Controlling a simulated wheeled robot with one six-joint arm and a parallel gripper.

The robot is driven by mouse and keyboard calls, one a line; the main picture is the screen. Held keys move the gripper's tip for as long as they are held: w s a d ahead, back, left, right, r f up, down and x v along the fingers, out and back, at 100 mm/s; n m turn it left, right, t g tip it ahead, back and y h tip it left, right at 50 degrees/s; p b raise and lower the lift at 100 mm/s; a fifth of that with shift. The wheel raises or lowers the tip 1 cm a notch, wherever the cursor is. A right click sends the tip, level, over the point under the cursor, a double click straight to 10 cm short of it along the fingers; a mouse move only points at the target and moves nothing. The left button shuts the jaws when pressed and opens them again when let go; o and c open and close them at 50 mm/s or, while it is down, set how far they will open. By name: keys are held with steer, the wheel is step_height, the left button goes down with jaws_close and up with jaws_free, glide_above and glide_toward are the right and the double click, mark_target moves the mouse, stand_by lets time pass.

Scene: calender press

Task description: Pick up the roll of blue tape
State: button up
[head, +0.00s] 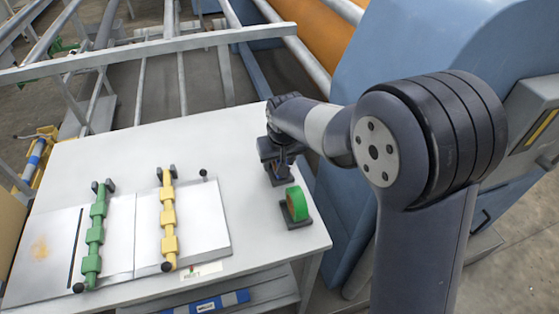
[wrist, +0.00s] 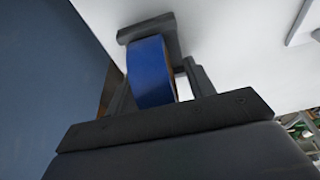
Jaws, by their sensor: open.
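The roll of blue tape (wrist: 150,72) shows in the wrist view, upright against a dark holder (wrist: 146,28). My gripper (wrist: 160,82) is open, with one finger on each side of the roll; I cannot tell whether either finger touches it. In the head view my gripper (head: 279,172) is low over the right part of the white table (head: 130,150), pointing down. The blue roll is not clearly visible there, as my gripper hides that spot.
A roll of green tape (head: 297,203) stands in a dark holder just in front of my gripper. Green (head: 94,235) and yellow (head: 168,222) hinge-like parts lie on plates to the left. A large blue machine (head: 400,60) rises close by on the right.

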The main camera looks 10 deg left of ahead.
steer(key=c, duration=1.1)
steer(key=shift+r, duration=0.1)
step_height(320, 180, up, 10)
steer(key=shift+f+b, duration=0.1)
steer(key=shift+b, duration=0.35)
steer(key=o, duration=0.4)
steer(key=shift+c, duration=1.3)
steer(key=shift+a, duration=0.1)
